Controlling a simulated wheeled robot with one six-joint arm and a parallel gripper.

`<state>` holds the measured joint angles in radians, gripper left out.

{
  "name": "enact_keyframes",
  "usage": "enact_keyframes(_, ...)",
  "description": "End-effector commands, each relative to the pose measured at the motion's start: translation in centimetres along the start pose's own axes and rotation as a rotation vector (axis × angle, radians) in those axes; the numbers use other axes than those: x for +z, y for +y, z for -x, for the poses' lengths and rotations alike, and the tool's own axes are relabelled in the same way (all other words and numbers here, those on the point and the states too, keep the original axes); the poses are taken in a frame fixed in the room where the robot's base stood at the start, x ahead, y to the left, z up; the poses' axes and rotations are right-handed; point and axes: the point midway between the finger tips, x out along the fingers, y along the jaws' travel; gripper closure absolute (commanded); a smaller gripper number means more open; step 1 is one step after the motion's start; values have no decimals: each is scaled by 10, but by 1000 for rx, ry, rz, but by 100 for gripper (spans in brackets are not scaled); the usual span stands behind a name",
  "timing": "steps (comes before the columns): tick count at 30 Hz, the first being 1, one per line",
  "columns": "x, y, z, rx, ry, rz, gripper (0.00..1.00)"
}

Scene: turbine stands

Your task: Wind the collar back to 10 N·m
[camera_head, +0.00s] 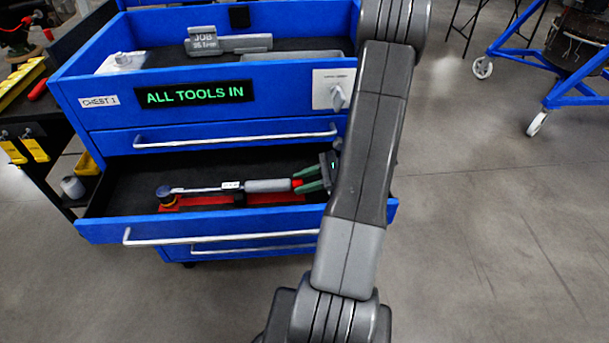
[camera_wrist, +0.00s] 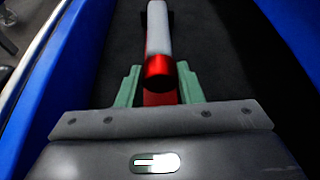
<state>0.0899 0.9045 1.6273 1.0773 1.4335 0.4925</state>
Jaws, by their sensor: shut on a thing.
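The torque wrench (camera_head: 265,186) lies in the open blue drawer on a red holder (camera_head: 192,204). Its dark head is at the left and its red collar at the right end of the grey handle. My gripper (camera_head: 306,180) is at the collar, its green fingers on either side. In the wrist view the red collar (camera_wrist: 159,66) sits between the green fingers of my gripper (camera_wrist: 160,88), with the pale handle (camera_wrist: 158,28) running away from me. My gripper is shut on the collar. The scale marks are too small to read.
The blue chest (camera_head: 220,135) has a sign reading "ALL TOOLS IN" (camera_head: 195,94) and a switch (camera_head: 337,93) on its front. Drawer walls stand close on both sides. A blue wheeled stand (camera_head: 560,92) is at the far right; the floor between is clear.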

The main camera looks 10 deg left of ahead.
Motion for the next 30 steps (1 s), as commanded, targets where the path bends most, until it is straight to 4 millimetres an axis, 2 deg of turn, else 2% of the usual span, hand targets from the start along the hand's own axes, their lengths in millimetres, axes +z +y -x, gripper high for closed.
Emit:
enact_keyframes(1, 6, -1, 2, 18, 0, -38, 90)
enact_keyframes(9, 2, -3, 1, 76, 0, -184, 90)
enact_keyframes(20, 0, -3, 0, 80, 1, -196, 90)
enact_keyframes(21, 0, -3, 0, 80, 1, -196, 59)
enact_keyframes(23, 0, -2, 0, 80, 1, -195, 47)
enact_keyframes(24, 0, -2, 0, 80, 1, -195, 45)
enact_keyframes(30, 0, -2, 0, 81, 1, -195, 45)
